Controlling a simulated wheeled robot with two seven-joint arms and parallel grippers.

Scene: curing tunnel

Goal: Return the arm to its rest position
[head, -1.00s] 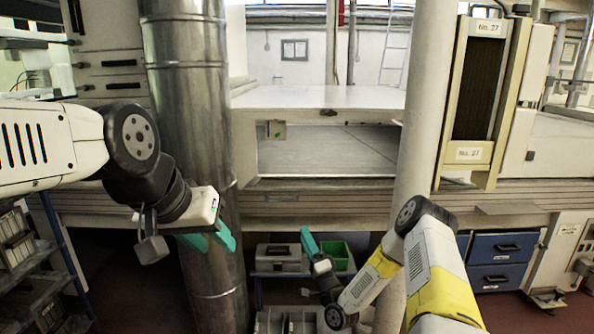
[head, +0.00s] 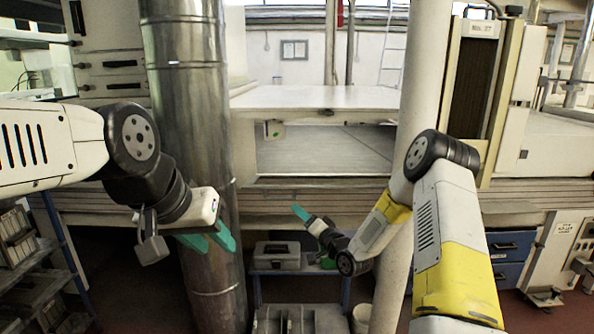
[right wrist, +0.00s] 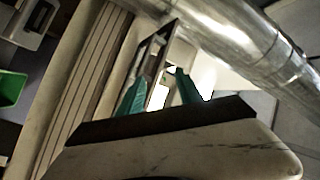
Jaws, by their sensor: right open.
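My right arm is raised in front of the white column in the head view, with its elbow bent. Its gripper (head: 300,212) points up and left, below the front edge of the bench opening, and only one teal finger shows clearly there. In the right wrist view the right gripper (right wrist: 160,92) has two teal fingers standing apart with nothing between them. My left gripper (head: 212,242) hangs in front of the metal duct (head: 195,110), its two teal fingers apart and empty.
The white column (head: 392,270) stands close behind my right arm. A grey toolbox (head: 277,259) sits on a low stand below the bench. A green bin (right wrist: 10,89) shows in the right wrist view. Blue drawers (head: 510,245) are at the right.

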